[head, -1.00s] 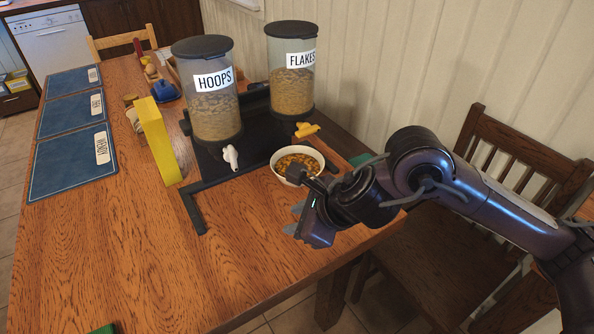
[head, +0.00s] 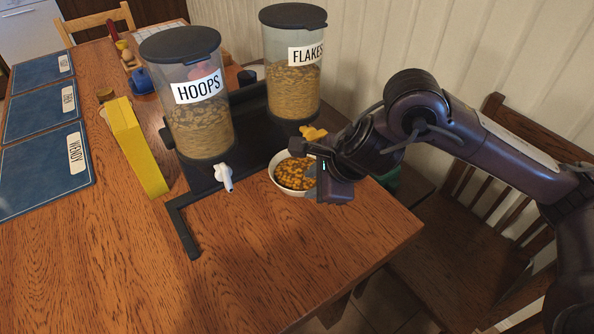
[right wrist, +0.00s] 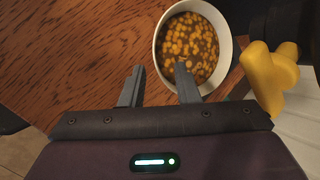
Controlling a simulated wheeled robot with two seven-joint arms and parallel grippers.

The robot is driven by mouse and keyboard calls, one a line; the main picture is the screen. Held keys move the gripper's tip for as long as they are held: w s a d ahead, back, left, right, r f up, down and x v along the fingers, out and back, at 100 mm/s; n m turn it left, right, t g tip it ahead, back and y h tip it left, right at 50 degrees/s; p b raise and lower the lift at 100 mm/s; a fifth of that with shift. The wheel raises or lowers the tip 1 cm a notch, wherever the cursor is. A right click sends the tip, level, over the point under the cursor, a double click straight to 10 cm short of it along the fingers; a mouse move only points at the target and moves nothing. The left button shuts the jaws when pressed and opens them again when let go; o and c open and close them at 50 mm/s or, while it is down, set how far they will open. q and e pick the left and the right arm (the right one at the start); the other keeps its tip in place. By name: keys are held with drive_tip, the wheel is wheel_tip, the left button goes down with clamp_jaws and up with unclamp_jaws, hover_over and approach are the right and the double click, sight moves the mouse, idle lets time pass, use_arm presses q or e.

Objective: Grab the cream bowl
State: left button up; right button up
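The cream bowl (head: 276,181), holding orange-yellow cereal in a brown liquid, stands on the table beneath the FLAKES dispenser. It also shows in the right wrist view (right wrist: 157,52). My right gripper (head: 311,168) is at the bowl's right side and hides part of its rim. In the right wrist view, my right gripper (right wrist: 158,76) is open, its fingers well apart. One fingertip overlaps the bowl's inside and the other is outside the rim, over the wood. Whether either touches the bowl cannot be told. My left gripper is not in view.
The HOOPS dispenser (head: 195,115) with a white spout and the FLAKES dispenser (head: 292,80) with a yellow spout (head: 313,133) stand close behind the bowl. A yellow box (head: 135,147) and blue placemats (head: 45,180) are to the left. The front table is clear.

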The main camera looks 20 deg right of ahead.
sight(301, 191)
drive_tip(key=shift+w+a+f, duration=0.15)
drive_tip(key=shift+a+f, duration=0.15)
drive_tip(key=shift+f, duration=0.5)
drive_tip(key=x, duration=0.4)
drive_tip(key=shift+w+f, duration=0.1)
drive_tip(key=shift+w, duration=0.05)
drive_tip(key=shift+c, duration=0.3)
clamp_jaws()
